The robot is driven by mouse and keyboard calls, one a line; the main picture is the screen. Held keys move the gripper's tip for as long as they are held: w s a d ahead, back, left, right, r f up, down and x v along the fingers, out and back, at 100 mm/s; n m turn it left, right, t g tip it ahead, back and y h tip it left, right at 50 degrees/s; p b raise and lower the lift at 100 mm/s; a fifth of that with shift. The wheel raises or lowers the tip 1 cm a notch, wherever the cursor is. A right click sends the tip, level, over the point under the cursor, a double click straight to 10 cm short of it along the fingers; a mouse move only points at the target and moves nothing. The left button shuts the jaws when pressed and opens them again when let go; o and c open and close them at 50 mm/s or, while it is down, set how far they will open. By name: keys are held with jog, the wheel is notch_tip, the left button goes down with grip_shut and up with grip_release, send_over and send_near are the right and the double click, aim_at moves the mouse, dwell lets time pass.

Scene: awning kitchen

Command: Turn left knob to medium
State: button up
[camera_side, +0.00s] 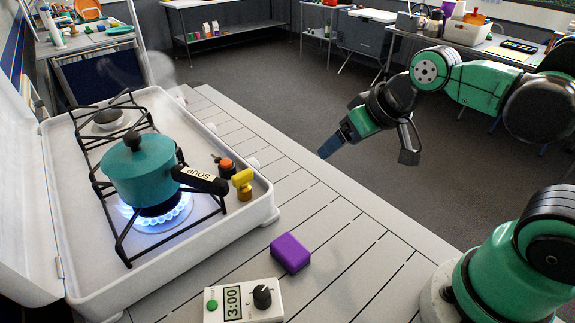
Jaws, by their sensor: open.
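The white camping stove (215,218) stands at the left with its lid open. Two small pale knob-like shapes show at its right side, a farther one (211,127) and a nearer one (253,162), partly hidden by the rim. Their settings cannot be read, and I cannot tell which is the left knob. A blue flame (158,216) burns under a teal pot (140,172) on the near burner; the far burner (108,119) shows no flame. My gripper (367,156) is open and empty, fingers spread, in the air right of the stove, apart from it.
A yellow fitting (242,183) and an orange-topped one (226,165) stand at the stove's right inner edge, by the pot's black handle (199,180) marked SOUP.

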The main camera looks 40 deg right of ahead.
jog(key=g, duration=0.7)
send_over(291, 249)
jog(key=f, duration=0.1)
jog(key=shift+n, duration=0.3)
notch_tip(291, 249, down, 12)
jog(key=shift+f, duration=0.25)
notch_tip(291, 249, up, 20)
dwell(0.4)
jog(key=d+f+t, duration=0.3)
jog(key=d, duration=0.3)
jog(key=w+d+f+t, duration=0.1)
jog(key=d+f+t, duration=0.2)
jog(key=d, duration=0.3)
jog(key=shift+w+d+f+t, duration=0.25)
jog(key=shift+d+f+t, duration=0.1)
jog(key=shift+t, duration=0.35)
